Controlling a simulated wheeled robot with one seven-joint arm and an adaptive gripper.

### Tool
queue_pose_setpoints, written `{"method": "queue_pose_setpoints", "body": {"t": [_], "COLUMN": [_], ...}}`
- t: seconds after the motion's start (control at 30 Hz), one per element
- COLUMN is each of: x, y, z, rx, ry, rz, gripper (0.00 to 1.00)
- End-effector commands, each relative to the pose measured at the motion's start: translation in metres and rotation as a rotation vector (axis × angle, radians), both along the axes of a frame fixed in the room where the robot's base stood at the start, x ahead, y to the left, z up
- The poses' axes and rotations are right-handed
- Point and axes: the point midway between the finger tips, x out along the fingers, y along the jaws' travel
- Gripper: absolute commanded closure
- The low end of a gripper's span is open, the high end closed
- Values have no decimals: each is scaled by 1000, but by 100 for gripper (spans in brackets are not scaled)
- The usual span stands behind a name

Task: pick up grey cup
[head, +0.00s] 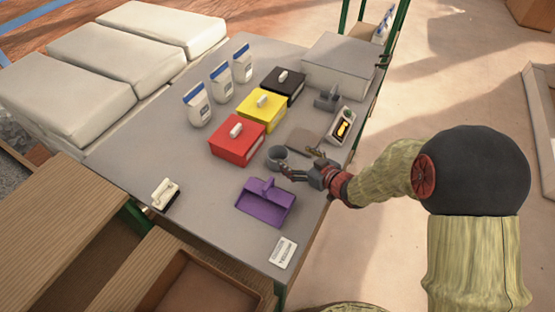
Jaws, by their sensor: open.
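The grey cup (276,155) stands on the grey table (165,135), to the right of the red box. My gripper (287,168) is at the cup's right side, reaching in from the right. Its fingers are open, one near the cup's lower right and the other farther back. I cannot tell whether a finger touches the cup. The cup's lower right part is partly hidden by the gripper.
Red (236,141), yellow (262,109) and black (284,84) lidded boxes stand in a row behind the cup. A purple tray (265,203) sits in front. A small screen device (341,125) stands behind my gripper. White bags (196,104) stand at the back left.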

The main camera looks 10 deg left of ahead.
Motion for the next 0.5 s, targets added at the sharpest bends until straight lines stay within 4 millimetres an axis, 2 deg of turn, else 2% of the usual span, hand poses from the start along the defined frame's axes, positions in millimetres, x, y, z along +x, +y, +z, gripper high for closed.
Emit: {"method": "queue_pose_setpoints", "body": {"t": [0.03, 0.2, 0.5], "x": [-5, -12, 7], "y": [7, 22, 42], "z": [-7, -17, -28], "rx": [19, 56, 58], "ry": [4, 3, 2], "rz": [24, 64, 65], "gripper": [22, 22, 22]}}
